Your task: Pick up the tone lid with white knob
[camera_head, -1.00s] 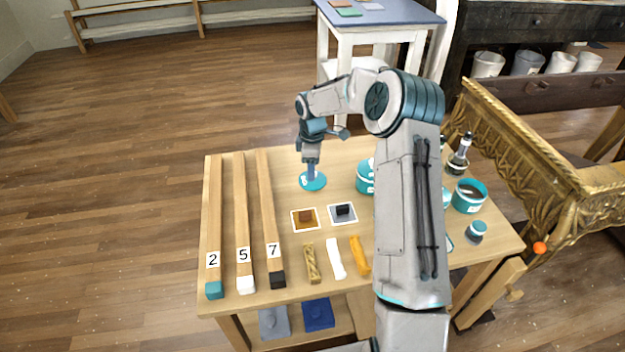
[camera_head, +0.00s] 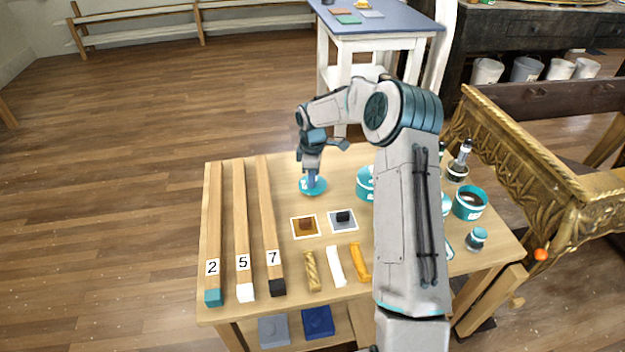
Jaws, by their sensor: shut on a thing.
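The lid (camera_head: 314,187) is a flat teal disc near the back middle of the wooden table (camera_head: 340,288). My gripper (camera_head: 312,180) points down over its centre and is shut on it. The fingers cover the knob, so its white colour is hidden. I cannot tell for sure whether the lid touches the table or hangs just above it.
A teal tin (camera_head: 365,183) stands right of the lid, partly behind my arm. An amber swatch (camera_head: 305,226) and a grey swatch (camera_head: 342,221) lie in front. Three long numbered sticks (camera_head: 242,225) lie at left. An open teal pot (camera_head: 469,202) stands at right.

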